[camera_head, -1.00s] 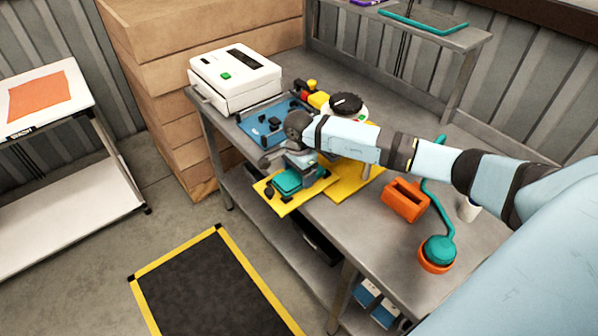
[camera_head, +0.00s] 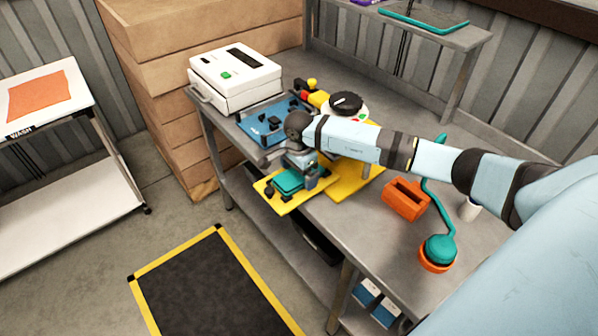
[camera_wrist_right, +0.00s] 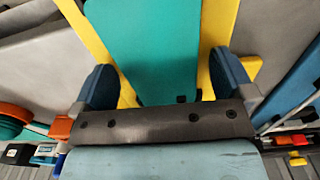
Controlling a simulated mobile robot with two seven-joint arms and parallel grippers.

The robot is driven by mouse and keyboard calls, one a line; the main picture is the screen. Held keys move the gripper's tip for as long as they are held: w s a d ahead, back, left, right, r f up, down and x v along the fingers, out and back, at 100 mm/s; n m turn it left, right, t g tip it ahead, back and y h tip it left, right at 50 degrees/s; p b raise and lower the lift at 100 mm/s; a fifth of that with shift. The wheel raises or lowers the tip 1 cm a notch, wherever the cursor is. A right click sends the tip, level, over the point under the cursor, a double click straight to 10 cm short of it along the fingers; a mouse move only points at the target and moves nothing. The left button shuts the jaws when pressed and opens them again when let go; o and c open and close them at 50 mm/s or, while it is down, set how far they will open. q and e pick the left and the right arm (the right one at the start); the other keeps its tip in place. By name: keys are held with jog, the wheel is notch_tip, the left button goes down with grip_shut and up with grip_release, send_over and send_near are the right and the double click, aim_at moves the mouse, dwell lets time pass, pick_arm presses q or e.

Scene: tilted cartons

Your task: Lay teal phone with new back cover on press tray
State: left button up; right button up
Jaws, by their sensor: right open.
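The teal phone (camera_head: 287,181) lies on a yellow plate (camera_head: 297,201) at the front edge of the bench. My right gripper (camera_head: 299,180) is over it, pointing down. In the right wrist view the phone (camera_wrist_right: 155,50) lies between the two blue-tipped fingers of my right gripper (camera_wrist_right: 163,82), with gaps on both sides. That gripper is open. A blue tray (camera_head: 259,127), which looks like the press tray, sits in front of the white press-like box (camera_head: 236,77). Whether the phone has its new cover is hard to tell. My left gripper is out of view.
An orange slotted block (camera_head: 405,200) and a teal-topped tool in an orange cup (camera_head: 438,251) stand on the bench at right. A white device with a black dial (camera_head: 346,104) stands behind my right arm. Stacked wooden crates (camera_head: 180,110) are at left.

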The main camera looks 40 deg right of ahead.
notch_tip(320, 180, up, 14)
jog(key=b, duration=0.2)
dwell(0.6)
